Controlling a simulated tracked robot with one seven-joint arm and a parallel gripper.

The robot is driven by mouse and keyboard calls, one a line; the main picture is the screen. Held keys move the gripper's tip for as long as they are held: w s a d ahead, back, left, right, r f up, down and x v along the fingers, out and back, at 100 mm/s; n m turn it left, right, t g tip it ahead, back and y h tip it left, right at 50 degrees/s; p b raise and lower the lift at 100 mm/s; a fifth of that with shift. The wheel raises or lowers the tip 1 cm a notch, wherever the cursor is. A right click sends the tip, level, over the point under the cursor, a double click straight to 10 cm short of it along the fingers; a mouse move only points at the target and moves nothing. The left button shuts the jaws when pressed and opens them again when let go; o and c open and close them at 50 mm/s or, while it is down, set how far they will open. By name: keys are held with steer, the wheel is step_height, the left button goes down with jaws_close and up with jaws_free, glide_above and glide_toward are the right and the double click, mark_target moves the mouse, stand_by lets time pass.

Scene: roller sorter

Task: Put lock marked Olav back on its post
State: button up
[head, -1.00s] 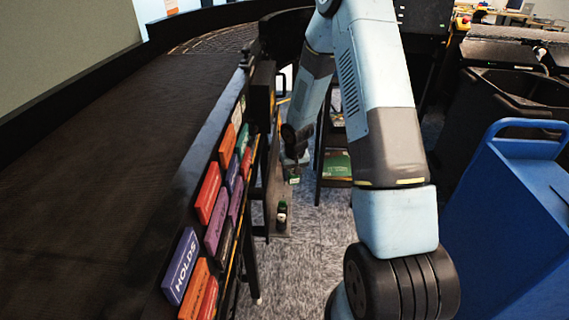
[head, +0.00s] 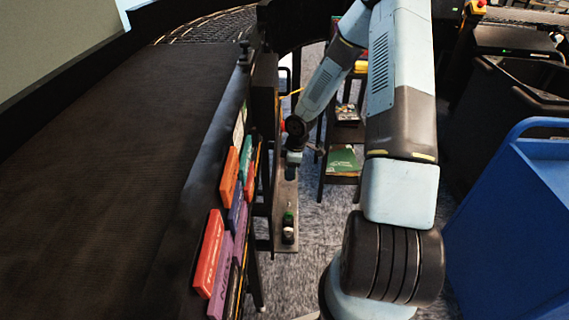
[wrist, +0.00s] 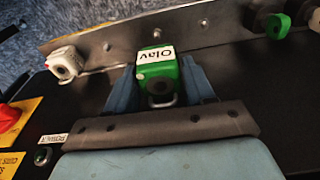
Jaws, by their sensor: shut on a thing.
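The green lock with a white label reading Olav (wrist: 160,76) is between the two blue fingers of my gripper (wrist: 158,88) in the wrist view. My gripper is shut on it, and its shackle shows toward the palm. A metal rail (wrist: 135,30) with small posts runs just beyond the lock. One bare post (wrist: 204,22) shows to the right of the lock and another (wrist: 107,47) to the left. I cannot tell whether the lock touches the rail. In the head view my gripper (head: 291,172) is over the upper part of the rail (head: 283,205); the lock is not clear there.
A white lock (wrist: 65,63) is on the rail at left, a green lock (wrist: 275,25) at right. A red button (wrist: 8,118) on yellow is at far left.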

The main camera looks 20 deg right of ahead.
mark_target(289, 187)
steer(key=shift+w+f, duration=0.1)
steer(key=shift+w, duration=0.05)
steer(key=shift+f, duration=0.35)
steer(key=shift+a+f, duration=0.1)
steer(key=shift+f, duration=1.65)
steer(key=shift+f, duration=1.7)
steer(key=o, duration=1.2)
steer(key=shift+r, duration=0.1)
